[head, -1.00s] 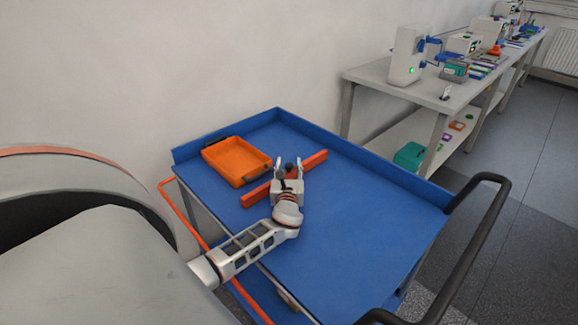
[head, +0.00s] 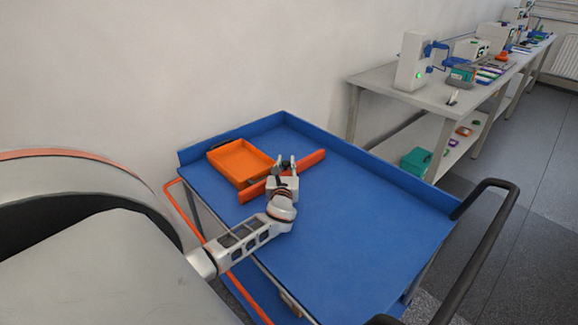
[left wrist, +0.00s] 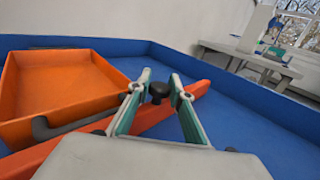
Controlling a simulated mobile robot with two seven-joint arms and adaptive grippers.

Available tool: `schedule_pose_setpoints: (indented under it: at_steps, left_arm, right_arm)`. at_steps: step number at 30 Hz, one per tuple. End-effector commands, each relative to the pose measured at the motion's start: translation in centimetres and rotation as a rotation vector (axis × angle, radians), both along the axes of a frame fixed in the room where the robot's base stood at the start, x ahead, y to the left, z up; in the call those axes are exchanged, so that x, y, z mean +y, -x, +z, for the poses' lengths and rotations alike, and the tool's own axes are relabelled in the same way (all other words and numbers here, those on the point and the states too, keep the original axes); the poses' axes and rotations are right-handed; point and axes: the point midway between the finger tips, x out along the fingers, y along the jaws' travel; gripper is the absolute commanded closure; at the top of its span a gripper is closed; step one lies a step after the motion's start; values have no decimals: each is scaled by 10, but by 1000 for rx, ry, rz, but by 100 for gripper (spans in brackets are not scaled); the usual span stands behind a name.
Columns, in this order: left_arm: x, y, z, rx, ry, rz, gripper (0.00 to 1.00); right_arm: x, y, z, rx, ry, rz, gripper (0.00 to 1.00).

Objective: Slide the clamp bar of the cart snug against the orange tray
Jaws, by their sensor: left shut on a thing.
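The orange tray (head: 238,160) lies at the far left of the blue cart top; it also shows at the left of the left wrist view (left wrist: 60,85). The red-orange clamp bar (head: 311,160) lies slantwise in front of the tray, its left end close to the tray's near corner. In the left wrist view the bar (left wrist: 195,90) passes beside the tray's dark handle (left wrist: 75,125); I cannot tell whether they touch. My left gripper (head: 285,164) is shut on the bar's black knob (left wrist: 159,91). My right gripper is not in view.
The blue cart (head: 340,225) has a raised rim along the wall and a black push handle (head: 485,245) at right. Its top is clear right of the bar. A grey bench (head: 415,90) with devices stands behind at right.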

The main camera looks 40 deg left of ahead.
Motion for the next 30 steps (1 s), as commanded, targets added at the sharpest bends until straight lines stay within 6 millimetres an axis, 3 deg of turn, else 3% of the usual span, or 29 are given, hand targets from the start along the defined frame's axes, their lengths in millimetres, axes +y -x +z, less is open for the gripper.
schedule_pose_setpoints:
  at_steps: [2, 3, 4, 17, 30]
  left_arm:
    - [3, 0, 2, -2, -3, 5, 100]
    - [3, 0, 2, -2, -3, 5, 69]
    - [2, 0, 2, -2, -3, 5, 64]
    - [-3, 5, 0, 0, -1, 2, 64]
    - [-55, 67, 0, 1, -1, 2, 64]
  right_arm:
    - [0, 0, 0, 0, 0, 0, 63]
    - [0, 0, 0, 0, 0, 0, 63]
    - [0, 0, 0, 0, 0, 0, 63]
    - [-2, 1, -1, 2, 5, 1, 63]
    - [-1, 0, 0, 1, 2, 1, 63]
